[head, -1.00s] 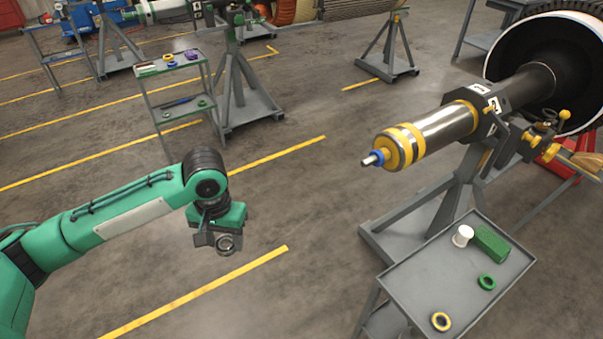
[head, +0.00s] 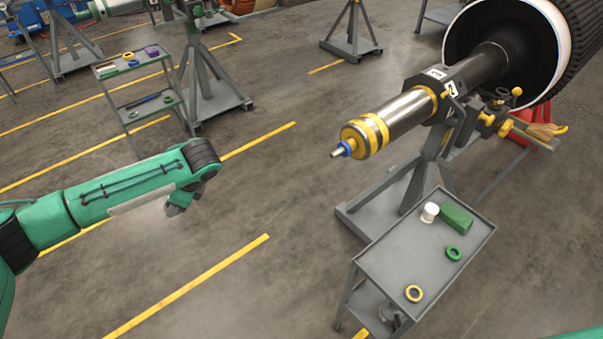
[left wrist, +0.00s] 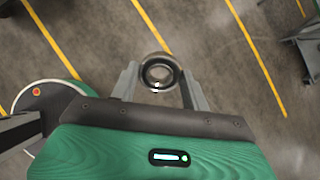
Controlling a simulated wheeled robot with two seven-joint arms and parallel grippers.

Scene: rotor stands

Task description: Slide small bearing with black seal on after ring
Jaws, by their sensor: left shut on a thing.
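My left gripper (head: 176,207) hangs over open floor on the left in the head view, well apart from the shaft. In the left wrist view its fingers are shut on a small bearing (left wrist: 147,86), a metallic ring with a dark band around its open hole. The bearing cannot be made out in the head view. The rotor shaft (head: 405,118) points left toward me, with yellow bands and a thin bare tip (head: 336,154). A blue ring (head: 347,149) sits around the shaft just behind that tip. My right gripper is not in view.
A grey cart (head: 400,253) below the shaft holds a white cup-like item (head: 430,212), a green box (head: 456,217), a green ring (head: 453,254) and a yellow ring (head: 406,293). The shaft's grey stand (head: 385,205) is behind it. Floor between my left arm and the shaft is clear.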

